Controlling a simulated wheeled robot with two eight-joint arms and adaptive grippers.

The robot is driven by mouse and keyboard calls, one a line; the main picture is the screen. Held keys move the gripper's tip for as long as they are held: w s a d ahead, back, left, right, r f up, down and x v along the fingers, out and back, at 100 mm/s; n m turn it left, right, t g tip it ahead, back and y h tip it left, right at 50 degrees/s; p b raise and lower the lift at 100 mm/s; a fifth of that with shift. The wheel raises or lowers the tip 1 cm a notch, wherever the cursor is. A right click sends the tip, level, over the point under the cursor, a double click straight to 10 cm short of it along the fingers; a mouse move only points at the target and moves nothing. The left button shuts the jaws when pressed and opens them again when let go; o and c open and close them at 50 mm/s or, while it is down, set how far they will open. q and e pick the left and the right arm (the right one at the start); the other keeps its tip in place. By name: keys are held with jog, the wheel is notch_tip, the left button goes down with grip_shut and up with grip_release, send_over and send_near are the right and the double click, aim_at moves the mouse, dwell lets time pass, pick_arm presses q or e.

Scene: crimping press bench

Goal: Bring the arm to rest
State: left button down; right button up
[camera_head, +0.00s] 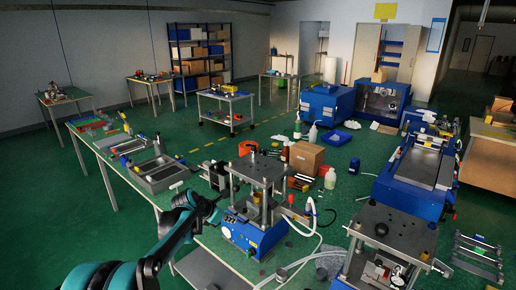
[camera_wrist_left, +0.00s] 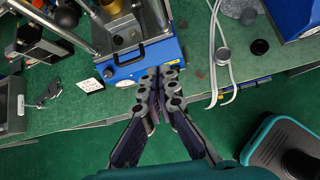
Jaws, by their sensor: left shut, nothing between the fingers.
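My left arm comes in from the lower left in the head view, teal and black. Its left gripper (camera_head: 216,212) is beside the blue-based press (camera_head: 258,232) on the bench. In the left wrist view the left gripper (camera_wrist_left: 160,76) has its fingers together, with nothing between them. The fingertips lie in front of the blue press base (camera_wrist_left: 140,62), close to its gauge; I cannot tell whether they touch it. My right gripper is in neither view.
The green bench (camera_wrist_left: 75,130) holds a metal sink (camera_head: 160,172), a cardboard box (camera_head: 307,158) and white hoses (camera_wrist_left: 213,60). A second press (camera_head: 395,232) stands at the right. Green floor (camera_head: 100,235) is open in front of the bench at the left.

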pick_arm(q)
jog(key=s+a+r+m+y+b, duration=0.1)
jog(key=s+r+m+y+b, duration=0.2)
jog(key=s+m, duration=1.25)
jog(key=s+a+f+m+b, duration=0.1)
jog(key=s+f+m, duration=0.2)
jog(key=s, duration=0.5)
jog(key=s+a+f+m+y+b, duration=0.1)
jog(key=s+m, duration=0.3)
jog(key=s, duration=0.4)
jog(key=s+a+f+m+y+b, duration=0.1)
jog(key=s+f+m, duration=0.3)
jog(key=s, duration=0.4)
jog(key=shift+s+a+f, duration=0.35)
jog(key=shift+s+a, duration=0.05)
jog(key=shift+a, duration=0.05)
jog(key=shift+m, duration=0.25)
